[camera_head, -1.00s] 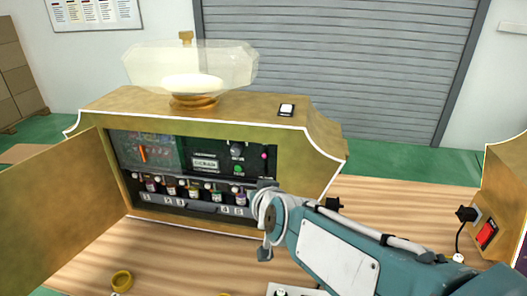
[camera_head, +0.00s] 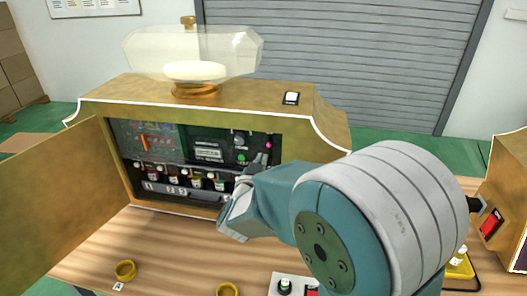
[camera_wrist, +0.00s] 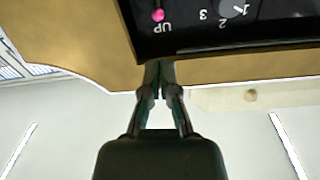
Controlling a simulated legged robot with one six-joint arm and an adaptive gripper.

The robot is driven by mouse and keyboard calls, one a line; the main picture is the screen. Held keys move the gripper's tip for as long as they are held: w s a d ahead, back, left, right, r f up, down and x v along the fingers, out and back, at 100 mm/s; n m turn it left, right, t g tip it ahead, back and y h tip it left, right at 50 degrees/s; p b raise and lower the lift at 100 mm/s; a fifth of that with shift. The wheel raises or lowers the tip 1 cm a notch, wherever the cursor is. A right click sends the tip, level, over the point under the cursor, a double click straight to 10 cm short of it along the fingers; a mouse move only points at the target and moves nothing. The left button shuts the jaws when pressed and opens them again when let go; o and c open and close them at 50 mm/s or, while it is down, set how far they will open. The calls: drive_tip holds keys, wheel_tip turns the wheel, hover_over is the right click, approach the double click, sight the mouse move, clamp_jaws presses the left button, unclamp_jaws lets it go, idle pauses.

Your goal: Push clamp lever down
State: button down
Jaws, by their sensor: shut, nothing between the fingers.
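The gold perfume machine (camera_head: 240,105) stands open on the wooden table, showing its dark inner panel. I cannot make out the clamp lever clearly in either view. Several small bottles (camera_head: 196,181) stand in a row of numbered slots in the lower part of the panel; the right end of the row is hidden by my arm. My gripper (camera_wrist: 158,68) is shut and empty, with its fingertips at the edge of the dark panel in the wrist view. Near them are a pink button (camera_wrist: 158,15) marked UP and a round dial (camera_wrist: 232,7).
The open gold door (camera_head: 55,205) stands at the left. A glass bottle-shaped tank (camera_head: 190,52) and a white switch (camera_head: 291,98) are on top of the machine. Gold rings (camera_head: 125,270) and a small control box (camera_head: 287,287) lie in front. Another gold unit with a red switch (camera_head: 490,223) is at the right.

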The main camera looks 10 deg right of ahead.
sight(271, 135)
drive_tip(key=x, duration=0.8)
drive_tip(key=shift+w+d, duration=0.15)
drive_tip(key=shift+w, duration=0.25)
drive_tip(key=shift+f, duration=0.15)
